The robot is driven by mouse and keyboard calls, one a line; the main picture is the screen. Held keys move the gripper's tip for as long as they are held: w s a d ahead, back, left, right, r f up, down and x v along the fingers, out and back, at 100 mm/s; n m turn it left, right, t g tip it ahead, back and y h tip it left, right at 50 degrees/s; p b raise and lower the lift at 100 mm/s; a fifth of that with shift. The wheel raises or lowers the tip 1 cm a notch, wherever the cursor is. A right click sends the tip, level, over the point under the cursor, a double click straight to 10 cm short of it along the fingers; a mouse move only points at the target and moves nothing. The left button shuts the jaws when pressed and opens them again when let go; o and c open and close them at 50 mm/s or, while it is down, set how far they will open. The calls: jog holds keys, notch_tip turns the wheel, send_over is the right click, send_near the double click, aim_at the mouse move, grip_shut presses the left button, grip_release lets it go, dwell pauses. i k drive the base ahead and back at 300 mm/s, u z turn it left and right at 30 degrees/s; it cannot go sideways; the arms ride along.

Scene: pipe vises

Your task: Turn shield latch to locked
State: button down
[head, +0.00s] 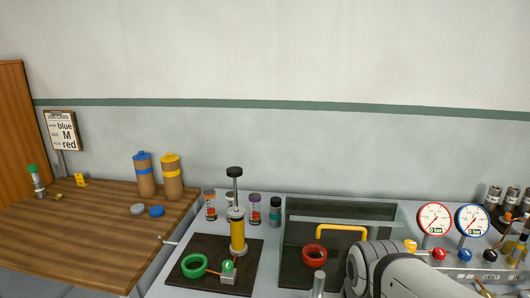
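The shield looks like the dark see-through panel (300,226) with a yellow handle (342,228), at the middle right of the bench in the head view. A red ring (314,254) shows at the panel's lower part. I cannot pick out the shield latch for certain. A small yellow piece (411,246) is right of the panel, by the gauges. My arm enters at the bottom right and covers the panel's lower right area. My gripper is not in view.
A red gauge (434,219) and a blue gauge (473,221) stand at the right, above coloured knobs. Left of the panel, a yellow hand pump (237,234) and a green ring (194,265) are on a dark mat (210,247). The wooden table (80,230) has clear room.

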aim_at(412, 245)
jog(key=z, duration=1.45)
jog(key=k, duration=0.5)
jog(key=u, duration=0.55)
